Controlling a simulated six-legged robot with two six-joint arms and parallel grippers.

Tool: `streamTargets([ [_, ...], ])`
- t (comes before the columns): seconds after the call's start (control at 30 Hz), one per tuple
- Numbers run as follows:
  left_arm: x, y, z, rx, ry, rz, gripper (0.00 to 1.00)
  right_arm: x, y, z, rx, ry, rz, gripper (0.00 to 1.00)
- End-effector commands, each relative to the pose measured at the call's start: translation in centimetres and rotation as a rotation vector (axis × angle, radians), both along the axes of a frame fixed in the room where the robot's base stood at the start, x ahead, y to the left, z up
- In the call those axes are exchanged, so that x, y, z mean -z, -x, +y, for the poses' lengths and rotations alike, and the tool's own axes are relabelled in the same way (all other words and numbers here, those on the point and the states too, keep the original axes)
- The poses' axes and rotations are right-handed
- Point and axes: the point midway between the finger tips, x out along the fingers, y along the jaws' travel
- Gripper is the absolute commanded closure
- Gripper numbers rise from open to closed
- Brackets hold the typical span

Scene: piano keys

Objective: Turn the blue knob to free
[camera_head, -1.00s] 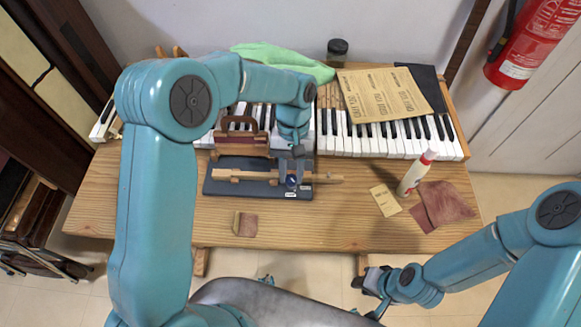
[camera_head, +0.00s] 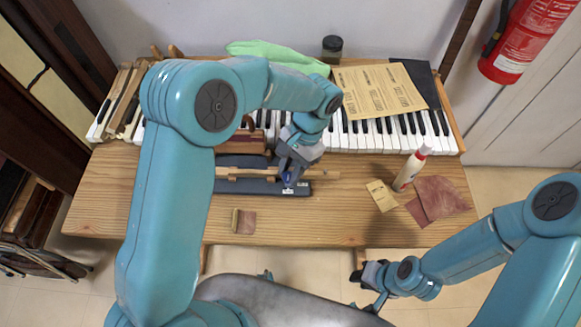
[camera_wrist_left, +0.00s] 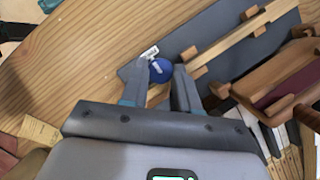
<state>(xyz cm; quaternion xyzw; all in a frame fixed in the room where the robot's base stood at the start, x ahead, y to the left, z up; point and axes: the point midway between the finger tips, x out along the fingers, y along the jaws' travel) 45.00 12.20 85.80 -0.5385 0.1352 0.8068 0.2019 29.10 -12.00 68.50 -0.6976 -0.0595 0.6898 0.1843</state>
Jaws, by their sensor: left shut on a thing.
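The blue knob (camera_wrist_left: 161,70) shows in the left wrist view between the two fingers of my left gripper (camera_wrist_left: 160,78). In the head view only a small part of the knob (camera_head: 288,180) shows under the left gripper (camera_head: 290,172). The left gripper points down at the knob and is shut on it. The knob sits at one end of a dark grey base plate (camera_wrist_left: 225,40), beside a small white label (camera_wrist_left: 150,53); its writing is too small to read. A wooden key stick (camera_head: 325,174) lies along the plate. My right gripper (camera_head: 364,282) hangs off the table's front edge, its jaws unclear.
Piano keys (camera_head: 385,140) line the back of the wooden table (camera_head: 150,215). The front of the table is mostly bare.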

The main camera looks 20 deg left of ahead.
Motion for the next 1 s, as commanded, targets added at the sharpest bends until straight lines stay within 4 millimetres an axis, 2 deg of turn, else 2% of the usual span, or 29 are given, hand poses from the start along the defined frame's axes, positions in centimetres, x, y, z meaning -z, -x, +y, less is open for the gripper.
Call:
streamTargets([
  [0.6,-0.22,-0.06,-0.02,0.04,0.0,-0.004,1.0,-0.05,0.0,0.0,0.0,0.0,0.0,0.74],
  [0.63,-0.22,-0.06,-0.02,0.04,0.0,-0.004,0.64,-0.05,0.0,0.0,0.0,0.0,0.0,0.74],
  [0.7,-0.21,-0.05,-0.02,0.04,-0.001,-0.003,0.45,-0.05,0.0,0.0,0.0,0.0,0.0,0.74],
  [1.0,-0.18,-0.05,-0.06,0.038,-0.001,-0.002,0.45,-0.01,0.0,0.0,0.0,0.0,0.0,0.74],
])
